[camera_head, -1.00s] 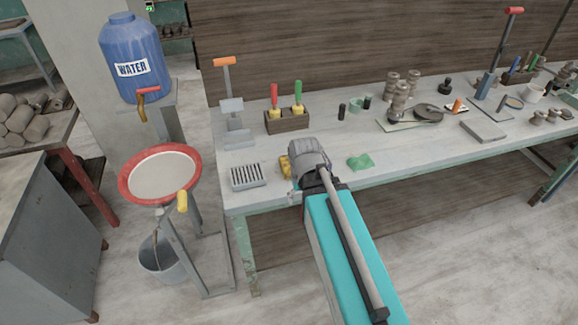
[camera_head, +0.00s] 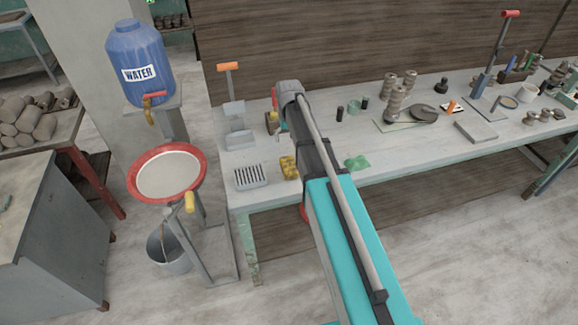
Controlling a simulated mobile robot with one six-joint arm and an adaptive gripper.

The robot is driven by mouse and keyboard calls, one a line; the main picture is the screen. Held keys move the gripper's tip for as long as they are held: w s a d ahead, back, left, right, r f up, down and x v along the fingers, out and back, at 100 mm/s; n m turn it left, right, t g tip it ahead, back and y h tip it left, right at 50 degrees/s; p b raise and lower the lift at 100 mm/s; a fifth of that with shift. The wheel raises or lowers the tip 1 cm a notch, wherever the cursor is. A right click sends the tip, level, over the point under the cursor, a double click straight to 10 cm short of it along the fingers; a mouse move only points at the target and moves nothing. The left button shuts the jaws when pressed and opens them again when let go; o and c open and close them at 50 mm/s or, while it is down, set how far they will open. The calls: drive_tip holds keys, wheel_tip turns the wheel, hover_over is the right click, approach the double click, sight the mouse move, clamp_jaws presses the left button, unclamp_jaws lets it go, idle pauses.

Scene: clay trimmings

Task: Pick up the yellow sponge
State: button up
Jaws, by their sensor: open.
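The yellow sponge (camera_head: 289,167) lies on the workbench near its front edge, between a grey slotted block and my arm. It looks lumpy, and nothing holds it. My arm reaches over the bench just right of the sponge, with its wrist above and beyond it. My gripper (camera_head: 282,128) hangs below the wrist, in front of the wooden tool holder, and is small and partly hidden by my arm. It is open and apart from the sponge.
The grey slotted block (camera_head: 251,176) lies left of the sponge. A green crumpled piece (camera_head: 357,163) lies to the right, behind my arm. The wooden tool holder (camera_head: 271,124) is mostly hidden by my wrist. A red-rimmed basin (camera_head: 137,187) stands left of the workbench (camera_head: 420,152).

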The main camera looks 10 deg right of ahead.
sight(289, 164)
drive_tip(key=shift+f, duration=0.1)
wheel_tip(289, 164, down, 8)
drive_tip(key=b, duration=0.8)
drive_tip(key=shift+f+b, duration=0.25)
drive_tip(key=shift+b, duration=0.1)
idle(0.5)
drive_tip(key=shift+s+d+f+b, duration=0.1)
drive_tip(key=shift+f+b, duration=2.5)
drive_tip(key=c, duration=0.7)
